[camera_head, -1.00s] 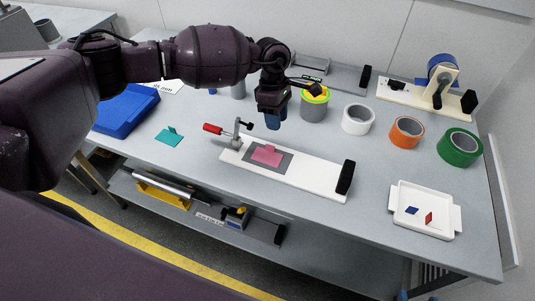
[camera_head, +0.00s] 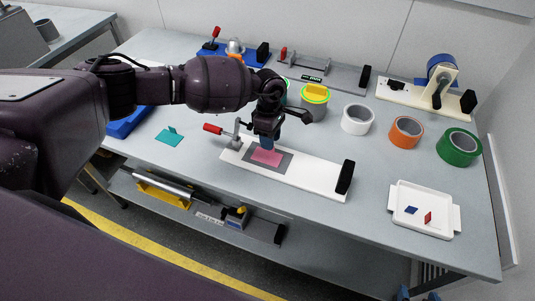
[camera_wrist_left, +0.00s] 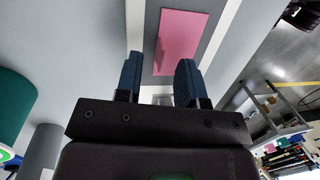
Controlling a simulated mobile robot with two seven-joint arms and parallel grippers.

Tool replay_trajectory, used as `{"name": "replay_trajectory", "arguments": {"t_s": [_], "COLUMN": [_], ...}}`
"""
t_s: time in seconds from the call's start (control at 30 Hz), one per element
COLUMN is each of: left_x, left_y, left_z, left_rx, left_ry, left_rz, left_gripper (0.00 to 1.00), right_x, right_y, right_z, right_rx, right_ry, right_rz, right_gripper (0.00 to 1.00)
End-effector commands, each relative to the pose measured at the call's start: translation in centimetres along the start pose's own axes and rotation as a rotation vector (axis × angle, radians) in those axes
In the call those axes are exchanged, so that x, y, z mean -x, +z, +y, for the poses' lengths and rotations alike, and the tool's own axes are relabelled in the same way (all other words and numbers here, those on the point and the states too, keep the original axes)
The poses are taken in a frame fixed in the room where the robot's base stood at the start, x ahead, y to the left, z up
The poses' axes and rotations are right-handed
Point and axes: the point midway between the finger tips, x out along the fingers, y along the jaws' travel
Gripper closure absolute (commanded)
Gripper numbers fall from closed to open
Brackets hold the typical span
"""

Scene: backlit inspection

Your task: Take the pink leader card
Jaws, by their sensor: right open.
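The pink leader card (camera_head: 266,158) lies on a dark grey patch of the white board (camera_head: 313,180), mid-table. It has a small upright flap, seen near edge-on in the left wrist view, where the card (camera_wrist_left: 185,38) lies beyond my fingers. My left gripper (camera_head: 267,143) is just above the card's far side and hides part of it. In the left wrist view my left gripper (camera_wrist_left: 159,80) is open, with nothing between its two blue fingers. Only the blue fingertips of my right gripper (camera_head: 417,295) show at the bottom edge, apart and empty, below the table's front edge.
A red-handled clamp (camera_head: 226,131) stands close left of my left gripper. A black block (camera_head: 345,177) is at the board's right end. A teal card (camera_head: 170,136) lies left. Tape rolls, including an orange one (camera_head: 406,132), stand behind. A white tray (camera_head: 424,213) is at right.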

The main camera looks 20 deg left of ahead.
Motion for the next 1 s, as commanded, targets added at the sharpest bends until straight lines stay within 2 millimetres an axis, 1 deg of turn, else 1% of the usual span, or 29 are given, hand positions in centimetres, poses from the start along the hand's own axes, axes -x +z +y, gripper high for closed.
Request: {"name": "replay_trajectory", "arguments": {"t_s": [0.03, 0.13, 0.37, 0.47, 0.6, 0.63, 1.0], "left_x": [-0.8, -1.8, -2.0, -2.0, -2.0, -2.0, -1.9], "left_y": [0.0, 0.0, 0.0, 0.0, 0.0, 0.0, 0.0], "left_z": [-0.1, 0.0, 0.0, 0.0, 0.0, 0.0, 0.0], "left_rx": [0.001, 0.001, 0.001, 0.001, 0.001, 0.001, 0.001], "left_ry": [-0.002, 0.0, 0.001, 0.001, 0.001, 0.001, 0.001], "left_rz": [0.0, 0.0, 0.0, 0.0, 0.0, 0.0, 0.0], "left_gripper": [0.64, 0.64, 0.64, 0.77, 0.98, 1.0, 1.0], "right_x": [0.1, 0.2, 0.3, 0.3, 0.2, 0.2, -0.2], "right_y": [0.2, 0.5, 1.0, 1.0, 0.8, 0.7, -0.2], "right_z": [0.0, 0.0, 0.1, 0.1, 0.1, 0.1, 0.0], "right_rx": [0.0, -0.001, -0.002, -0.001, 0.0, 0.0, 0.003], "right_ry": [0.0, 0.001, 0.002, 0.002, 0.002, 0.001, -0.001], "right_rz": [-0.003, -0.01, -0.019, -0.019, -0.015, -0.014, 0.004], "right_gripper": [0.38, 0.38, 0.38, 0.38, 0.38, 0.38, 0.38]}}
